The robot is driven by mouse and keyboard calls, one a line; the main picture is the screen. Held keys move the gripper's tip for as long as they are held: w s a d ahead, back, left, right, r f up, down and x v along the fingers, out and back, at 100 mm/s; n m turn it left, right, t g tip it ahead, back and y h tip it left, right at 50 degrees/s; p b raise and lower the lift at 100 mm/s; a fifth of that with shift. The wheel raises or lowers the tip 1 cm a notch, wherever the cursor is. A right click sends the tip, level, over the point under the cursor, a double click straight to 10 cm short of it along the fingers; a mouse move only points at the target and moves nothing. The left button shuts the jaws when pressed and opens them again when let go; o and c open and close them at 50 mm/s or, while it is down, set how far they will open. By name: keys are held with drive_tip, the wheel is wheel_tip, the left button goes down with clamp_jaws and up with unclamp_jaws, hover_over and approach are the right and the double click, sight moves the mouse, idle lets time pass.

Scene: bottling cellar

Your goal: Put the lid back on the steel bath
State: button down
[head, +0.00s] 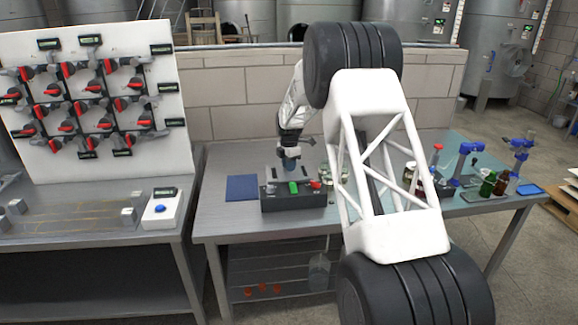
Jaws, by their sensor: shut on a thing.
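The steel bath (293,203) is a low dark box in the middle of the bench, with a green part and a red part on its front side. My gripper (289,167) points down just above the rear left part of the bath. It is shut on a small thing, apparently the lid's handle. The lid itself is too small and dark here to tell its outline, or whether it touches the bath's rim. A flat blue mat (242,188) lies bare to the left of the bath.
Glass jars (327,174) stand just right of the bath, partly behind my arm. Blue clamp stands (466,165) and bottles (488,184) stand at the right. A white box with a blue button (161,208) is on the left bench. A low block wall (230,100) runs behind.

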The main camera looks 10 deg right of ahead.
drive_tip(key=shift+c, duration=2.2)
unclamp_jaws()
drive_tip(key=shift+r, duration=3.45)
clamp_jaws()
